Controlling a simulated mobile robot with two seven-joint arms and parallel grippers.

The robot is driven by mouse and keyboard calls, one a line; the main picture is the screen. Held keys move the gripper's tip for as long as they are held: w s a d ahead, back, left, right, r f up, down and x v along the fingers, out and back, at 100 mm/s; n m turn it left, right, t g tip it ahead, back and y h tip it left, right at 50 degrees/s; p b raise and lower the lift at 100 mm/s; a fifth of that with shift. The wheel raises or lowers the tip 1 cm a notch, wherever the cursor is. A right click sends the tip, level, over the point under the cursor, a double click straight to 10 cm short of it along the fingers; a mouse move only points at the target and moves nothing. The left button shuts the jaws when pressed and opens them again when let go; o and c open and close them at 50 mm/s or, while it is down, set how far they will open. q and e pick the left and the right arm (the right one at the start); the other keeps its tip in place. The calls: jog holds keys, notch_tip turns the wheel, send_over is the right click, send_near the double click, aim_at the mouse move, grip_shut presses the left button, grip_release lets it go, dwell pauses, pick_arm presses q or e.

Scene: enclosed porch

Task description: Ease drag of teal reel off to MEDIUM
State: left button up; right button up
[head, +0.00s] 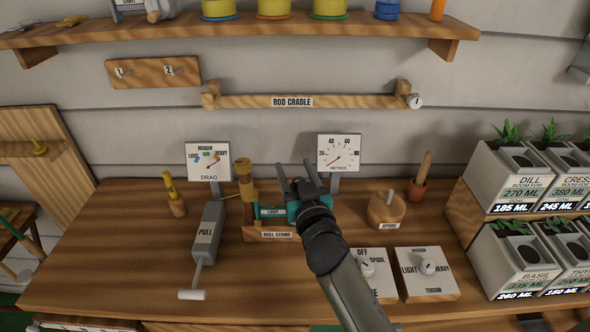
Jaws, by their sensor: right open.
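The teal reel (295,211) sits on the wooden reel stand (252,234), with a label reading LIGHT at its left part. My right gripper (297,170) is open over the reel's right part and hides some of it; I cannot tell whether it touches. The DRAG gauge (207,176) stands behind, marked LIGHT, MEDIUM and HEAVY; its red needle points up and right, toward the HEAVY side. A grey PULL device (207,235) with a white handle lies left of the stand. A cork-like grip (244,172) rises behind the stand. My left gripper is out of view.
A metres gauge (339,150) stands behind my gripper. A round wooden SPOOL block (386,207) is to the right. Two knob panels, an OFF/SPOOL switch (385,291) and a TENSION dial (427,288), lie in front. Planters (481,236) fill the right end. The front-left bench is clear.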

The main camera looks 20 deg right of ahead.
grip_shut()
dwell(0.6)
